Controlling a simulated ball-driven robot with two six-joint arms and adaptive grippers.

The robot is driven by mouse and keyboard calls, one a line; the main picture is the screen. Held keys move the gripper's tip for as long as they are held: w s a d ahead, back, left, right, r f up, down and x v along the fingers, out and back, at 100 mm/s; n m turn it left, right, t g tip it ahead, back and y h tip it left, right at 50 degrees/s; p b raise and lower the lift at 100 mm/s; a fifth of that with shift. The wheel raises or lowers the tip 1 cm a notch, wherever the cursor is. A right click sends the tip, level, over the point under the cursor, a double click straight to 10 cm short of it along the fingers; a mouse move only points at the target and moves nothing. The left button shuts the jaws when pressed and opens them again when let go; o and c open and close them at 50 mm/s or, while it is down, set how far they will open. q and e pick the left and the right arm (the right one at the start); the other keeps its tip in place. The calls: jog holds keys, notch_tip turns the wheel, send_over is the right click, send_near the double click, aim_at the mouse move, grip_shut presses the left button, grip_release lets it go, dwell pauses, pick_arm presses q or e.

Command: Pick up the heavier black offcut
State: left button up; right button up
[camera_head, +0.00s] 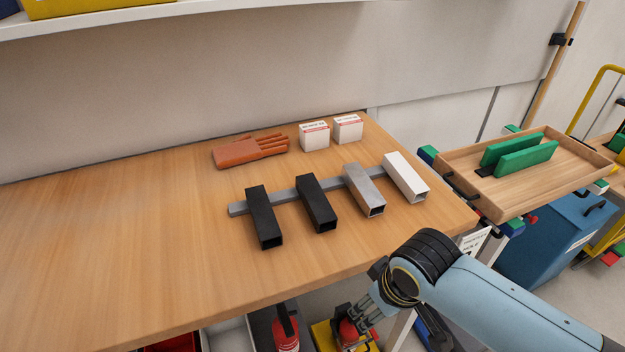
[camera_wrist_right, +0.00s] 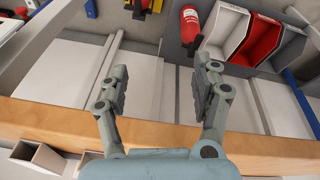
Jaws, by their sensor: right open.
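Two black offcuts of square hollow tube lie side by side, propped across a grey bar (camera_head: 286,195) on the bench. The left black offcut (camera_head: 262,214) looks slightly longer; the right black offcut (camera_head: 316,202) lies next to it. Their weights cannot be told by sight. A grey offcut (camera_head: 364,190) and a white offcut (camera_head: 404,177) lie further right on the same bar. My right gripper (camera_head: 363,312) is open and empty, off the bench's front edge and apart from the offcuts; its spread fingers show in the right wrist view (camera_wrist_right: 160,88). My left gripper is out of view.
Orange gloves (camera_head: 245,151) and two small white boxes (camera_head: 314,136) lie behind the offcuts. A wooden tray (camera_head: 510,195) with green pieces stands right of the bench. The left of the bench (camera_head: 110,250) is clear. A red extinguisher (camera_wrist_right: 189,25) stands below.

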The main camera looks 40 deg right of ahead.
jog(key=shift+t, duration=0.3)
jog(key=w+r, duration=0.1)
jog(key=r, duration=0.2)
jog(key=w+r+p, duration=0.1)
jog(key=w+r, duration=0.1)
jog(key=r, duration=0.1)
jog(key=w+r+p, duration=0.1)
jog(key=r, duration=0.2)
jog(key=shift+w+r, duration=0.2)
jog(key=shift+r, duration=0.2)
jog(key=m+p, duration=0.3)
send_near(315, 195)
jog(key=shift+t, duration=0.3)
jog(key=f, duration=0.4)
jog(key=shift+w+d+f, duration=0.2)
jog(key=shift+w+f, duration=0.05)
jog(key=shift+f, duration=0.15)
jog(key=x, duration=0.5)
jog(key=shift+w+f, duration=0.25)
jog(key=shift+w, duration=0.2)
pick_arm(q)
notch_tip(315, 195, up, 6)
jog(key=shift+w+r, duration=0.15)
pick_arm(e)
grip_shut()
